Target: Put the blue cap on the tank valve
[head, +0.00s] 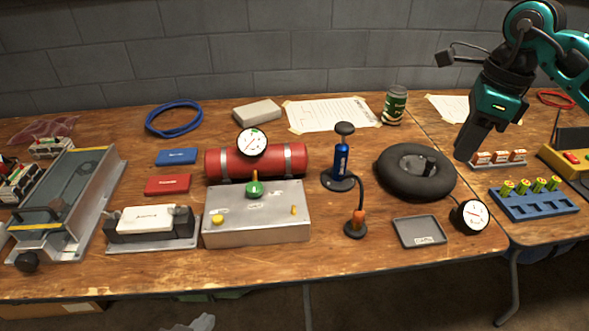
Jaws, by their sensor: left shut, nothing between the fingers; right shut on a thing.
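A red tank (225,163) with grey straps lies behind a grey metal box at the middle left. A round white gauge (252,142) stands at its top middle. A green-knobbed part (254,188) shows just in front of the tank, above the box. I cannot make out a separate valve opening. No blue cap can be made out. My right gripper (464,155) points down at the right, far from the tank, by a small rack. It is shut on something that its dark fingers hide. My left gripper is not in view.
The grey box (257,226) stands before the tank. A blue pump (341,160) and a black tire (416,188) stand between the tank and my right gripper. A small rack (500,160) and a blue battery tray (534,204) are at the right. Bare wood shows along the front edge.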

